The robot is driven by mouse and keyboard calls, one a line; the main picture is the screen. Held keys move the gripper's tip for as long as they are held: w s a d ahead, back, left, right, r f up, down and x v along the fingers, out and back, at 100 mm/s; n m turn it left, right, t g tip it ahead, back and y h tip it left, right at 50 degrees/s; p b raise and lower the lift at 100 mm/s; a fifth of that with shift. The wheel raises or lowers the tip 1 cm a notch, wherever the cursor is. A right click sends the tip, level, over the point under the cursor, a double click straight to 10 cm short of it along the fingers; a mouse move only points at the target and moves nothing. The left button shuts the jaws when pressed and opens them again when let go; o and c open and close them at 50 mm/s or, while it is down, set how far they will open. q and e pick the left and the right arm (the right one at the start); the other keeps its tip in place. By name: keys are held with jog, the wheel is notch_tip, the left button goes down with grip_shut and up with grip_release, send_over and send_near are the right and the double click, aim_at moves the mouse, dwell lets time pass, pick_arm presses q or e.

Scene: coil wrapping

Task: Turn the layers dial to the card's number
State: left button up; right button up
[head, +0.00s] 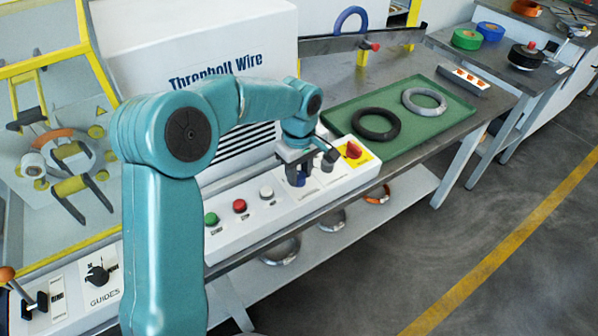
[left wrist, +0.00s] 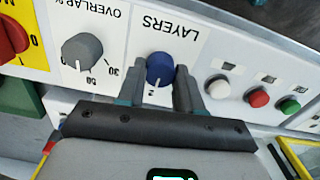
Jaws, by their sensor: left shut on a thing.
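The layers dial is a blue knob, seen in the left wrist view (left wrist: 160,66) on the white control panel under the upside-down word LAYERS. Its pale pointer mark faces the lower edge of the picture, close to a small 2. My left gripper (left wrist: 157,88) has one finger on each side of the knob and is shut on it. In the head view my left gripper (head: 298,178) reaches down onto the panel and mostly hides the dial. Other numbers around the dial are hidden by the fingers. I cannot make out the card. My right gripper is not in view.
The grey overlap knob (left wrist: 83,50) is beside the dial, with the red switch (head: 353,150) beyond it. White (head: 266,192), red (head: 239,206) and green (head: 211,219) buttons are on the other side. A green tray (head: 440,128) holds a black coil (head: 376,124) and a grey coil (head: 424,101).

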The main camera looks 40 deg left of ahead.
aim_at(299, 176)
pick_arm(q)
jog(key=shift+r+n, duration=0.1)
jog(key=shift+n, duration=0.2)
jog(key=o, duration=1)
jog(key=shift+o, duration=0.2)
notch_tip(299, 176, up, 16)
jog(key=p, duration=0.2)
jog(key=shift+r, duration=0.2)
